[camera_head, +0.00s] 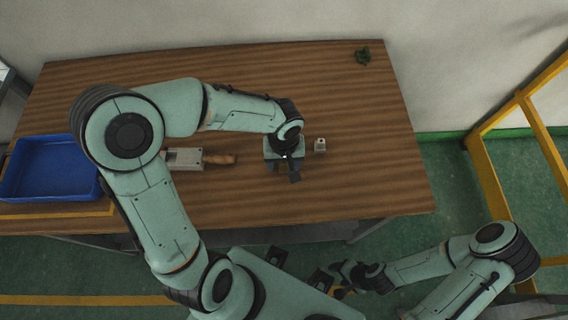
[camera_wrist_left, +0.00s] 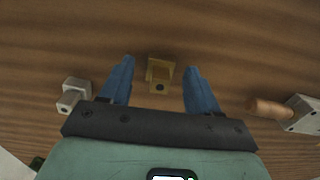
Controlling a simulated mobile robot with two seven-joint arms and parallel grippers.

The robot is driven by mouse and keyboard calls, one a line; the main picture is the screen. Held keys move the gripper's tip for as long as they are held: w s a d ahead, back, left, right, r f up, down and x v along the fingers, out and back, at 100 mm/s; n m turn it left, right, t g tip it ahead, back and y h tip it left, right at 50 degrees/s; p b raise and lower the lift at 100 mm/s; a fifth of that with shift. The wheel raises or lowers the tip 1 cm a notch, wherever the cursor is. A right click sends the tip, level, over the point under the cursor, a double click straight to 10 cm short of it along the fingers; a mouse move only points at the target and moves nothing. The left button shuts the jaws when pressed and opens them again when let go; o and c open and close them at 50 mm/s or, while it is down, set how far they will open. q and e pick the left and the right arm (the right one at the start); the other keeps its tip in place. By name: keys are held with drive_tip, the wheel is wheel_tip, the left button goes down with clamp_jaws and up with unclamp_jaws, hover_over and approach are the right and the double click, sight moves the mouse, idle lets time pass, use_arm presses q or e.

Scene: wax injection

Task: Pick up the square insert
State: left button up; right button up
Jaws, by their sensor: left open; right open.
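A small brass-coloured squarish block (camera_wrist_left: 160,73) with a dark hole, which looks like the square insert, lies on the wooden table in the left wrist view. My left gripper (camera_wrist_left: 159,85) is open above it, with the block between its two blue fingers and a gap on both sides. In the head view, my left gripper (camera_head: 284,172) points down at the table and mostly hides the block. A small grey block (camera_head: 320,145) stands just right of it; it also shows at the left of the wrist view (camera_wrist_left: 73,95). My right gripper (camera_head: 345,281) is open, off the table's front edge.
A grey metal tool with a wooden handle (camera_head: 190,159) lies left of my left gripper. A blue tray (camera_head: 48,168) is at the table's left end. A small green object (camera_head: 363,56) sits at the far right. The table (camera_head: 375,180) is clear at right.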

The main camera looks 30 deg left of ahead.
use_arm(q)
clamp_jaws()
drive_tip(key=shift+r, duration=0.15)
wheel_tip(320, 180, up, 20)
drive_tip(key=p, duration=0.2)
use_arm(e)
drive_tip(key=shift+w+r, duration=0.55)
drive_tip(key=shift+r, duration=0.25)
drive_tip(key=shift+w+r, duration=0.55)
drive_tip(key=shift+r, duration=0.25)
